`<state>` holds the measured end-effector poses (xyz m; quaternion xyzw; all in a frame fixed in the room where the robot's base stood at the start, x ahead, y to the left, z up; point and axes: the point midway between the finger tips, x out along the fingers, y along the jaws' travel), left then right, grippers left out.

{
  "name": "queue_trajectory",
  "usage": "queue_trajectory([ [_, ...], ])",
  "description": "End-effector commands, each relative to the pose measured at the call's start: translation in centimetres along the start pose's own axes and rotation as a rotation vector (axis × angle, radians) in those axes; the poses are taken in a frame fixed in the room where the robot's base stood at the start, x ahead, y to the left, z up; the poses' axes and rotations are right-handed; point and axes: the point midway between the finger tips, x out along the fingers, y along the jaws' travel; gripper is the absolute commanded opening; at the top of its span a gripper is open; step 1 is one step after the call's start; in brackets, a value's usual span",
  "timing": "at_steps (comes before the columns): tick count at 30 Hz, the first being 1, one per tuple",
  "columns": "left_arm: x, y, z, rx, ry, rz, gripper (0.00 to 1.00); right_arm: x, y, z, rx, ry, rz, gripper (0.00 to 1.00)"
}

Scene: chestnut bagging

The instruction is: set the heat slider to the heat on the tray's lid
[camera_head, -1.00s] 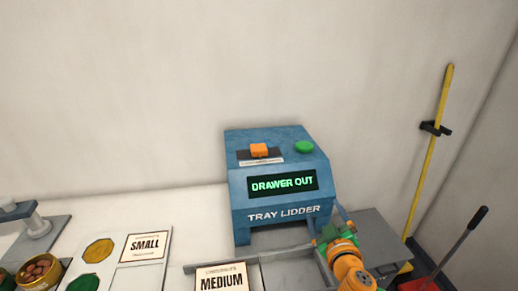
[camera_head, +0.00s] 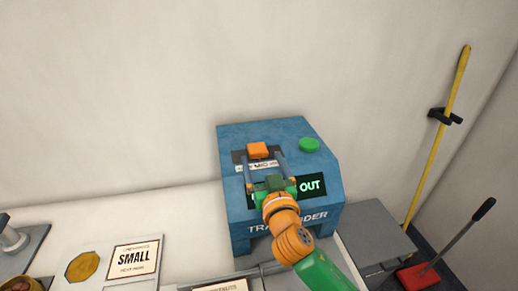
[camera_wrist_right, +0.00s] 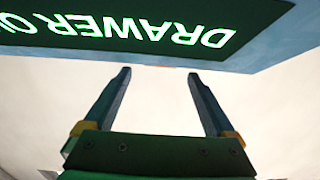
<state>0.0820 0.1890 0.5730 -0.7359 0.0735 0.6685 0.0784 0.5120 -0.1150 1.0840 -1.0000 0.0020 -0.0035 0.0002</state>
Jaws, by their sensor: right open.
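The blue tray lidder (camera_head: 233,215) stands against the wall. On its top is the heat slider, with an orange knob (camera_head: 257,150) in a dark slot, and a white scale label in front that is partly covered. My right gripper (camera_head: 262,160) is open and empty, just in front of the knob, with its fingers spread over the label. My left gripper is not in view. I cannot see a tray lid.
A green button (camera_head: 309,145) sits right of the slider. The display (camera_head: 312,186) reads "DRAWER OUT", partly hidden by my gripper. A SMALL card (camera_head: 133,258) lies at the left. A yellow pole (camera_head: 437,135) and a red dustpan (camera_head: 415,277) are at the right.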

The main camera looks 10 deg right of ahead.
Motion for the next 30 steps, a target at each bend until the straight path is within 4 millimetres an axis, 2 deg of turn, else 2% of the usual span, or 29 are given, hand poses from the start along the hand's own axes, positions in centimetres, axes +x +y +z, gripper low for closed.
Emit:
queue_trajectory([
  [3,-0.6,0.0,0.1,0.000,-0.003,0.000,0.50,1.9,0.0,-0.2,-0.001,-0.001,0.001,0.90],
  [7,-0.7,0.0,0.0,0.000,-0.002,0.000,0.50,3.2,0.0,-0.1,0.000,-0.001,0.001,0.90],
  [17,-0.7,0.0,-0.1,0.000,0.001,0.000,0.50,3.8,0.0,0.0,0.001,-0.001,0.000,0.90],
  [20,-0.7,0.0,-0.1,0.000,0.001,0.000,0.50,3.8,0.0,0.1,0.000,-0.001,0.000,0.68],
  [27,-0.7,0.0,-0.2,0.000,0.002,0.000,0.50,3.7,0.1,0.1,0.000,-0.001,0.001,0.04],
  [28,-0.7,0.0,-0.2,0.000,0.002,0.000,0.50,3.7,0.1,0.1,0.000,-0.001,0.001,0.00],
  [30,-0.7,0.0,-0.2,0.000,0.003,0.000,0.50,3.7,0.1,0.1,0.000,-0.001,0.001,0.00],
])
